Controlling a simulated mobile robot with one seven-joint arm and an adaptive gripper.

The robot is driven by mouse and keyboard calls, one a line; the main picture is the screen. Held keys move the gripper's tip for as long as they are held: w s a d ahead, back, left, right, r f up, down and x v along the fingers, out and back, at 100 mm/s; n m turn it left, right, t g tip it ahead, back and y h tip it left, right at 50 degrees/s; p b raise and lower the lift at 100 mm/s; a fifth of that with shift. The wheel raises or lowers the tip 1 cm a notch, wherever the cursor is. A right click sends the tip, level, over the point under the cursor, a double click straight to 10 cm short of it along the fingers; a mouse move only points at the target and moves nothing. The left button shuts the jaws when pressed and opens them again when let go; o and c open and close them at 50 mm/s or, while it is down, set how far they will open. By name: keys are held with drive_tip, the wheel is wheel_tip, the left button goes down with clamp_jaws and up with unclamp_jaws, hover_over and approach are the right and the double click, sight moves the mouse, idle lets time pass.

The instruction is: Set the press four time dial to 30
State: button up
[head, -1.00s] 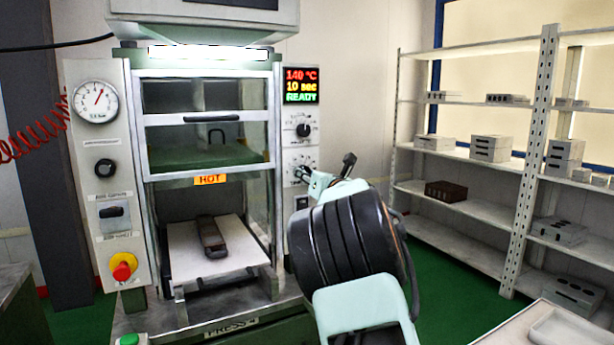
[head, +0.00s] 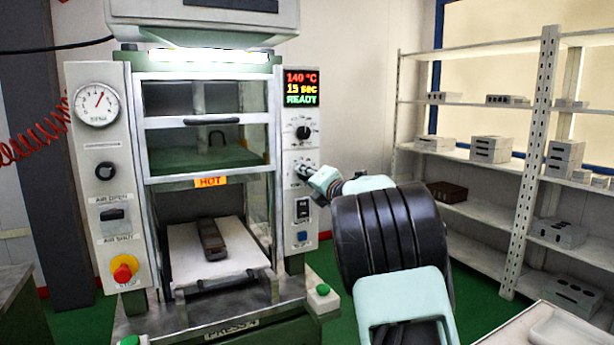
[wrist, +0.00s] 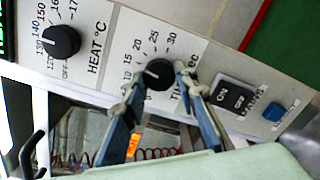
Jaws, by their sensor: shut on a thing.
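The black time dial (wrist: 158,72) is on the press's right-hand panel, with a printed scale of 10, 15, 20, 25 and 30 around it in the wrist view. My gripper (wrist: 160,84) is shut on the dial, one finger on each side. In the head view my gripper (head: 304,172) meets the panel and hides the dial. The display (head: 301,87) on press four (head: 231,329) reads 140 °C, 15 sec and READY.
The heat dial (wrist: 61,41) is beside the time dial, above it on the panel in the head view (head: 303,132). An ON/OFF switch (wrist: 236,96) and a blue button (wrist: 274,111) are on the other side. A dark bar-shaped thing (head: 212,239) lies on the press's pale plate (head: 190,260).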

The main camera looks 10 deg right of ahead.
drive_tip(key=shift+r+m+y+p, duration=0.15)
drive_tip(key=shift+m+p, duration=1.8)
drive_tip(key=shift+m, duration=1.95)
drive_tip(key=shift+r+m+y+p, duration=0.15)
drive_tip(key=shift+m+p, duration=1.75)
drive_tip(key=shift+m, duration=2)
drive_tip(key=shift+f, duration=0.1)
drive_tip(key=o, duration=1.2)
drive_tip(key=shift+c, duration=0.2)
drive_tip(key=v, duration=1.2)
